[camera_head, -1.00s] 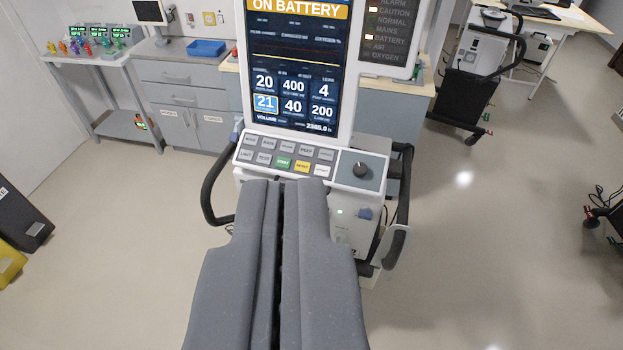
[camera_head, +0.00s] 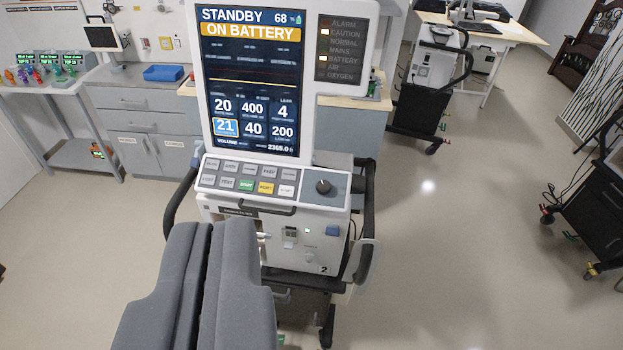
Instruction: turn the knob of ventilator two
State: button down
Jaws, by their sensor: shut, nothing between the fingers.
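Ventilator two (camera_head: 309,243) stands in front of me, with a "2" low on its front. Its screen (camera_head: 252,95) reads "STANDBY", "ON BATTERY" and 68 %, and the box with 21 is highlighted. The dark round knob (camera_head: 323,186) sits at the right end of the sloped key panel, beside the rows of keys (camera_head: 248,182). My gripper (camera_head: 207,225) is shut and empty. In the picture its grey fingers lie below and to the left of the knob, apart from it, and cover the lower left of the ventilator.
Black side handles (camera_head: 368,225) flank the ventilator. A counter with grey drawers (camera_head: 145,122) and a blue tray (camera_head: 164,73) stands behind left. Another ventilator cart (camera_head: 420,105) is behind right, and a dark cart (camera_head: 600,205) at the right edge. Floor between is clear.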

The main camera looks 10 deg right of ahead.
aim_at(324, 187)
jog(key=k, duration=0.5)
jog(key=u, duration=0.15)
jog(key=i, duration=1.45)
jog(key=z, duration=0.65)
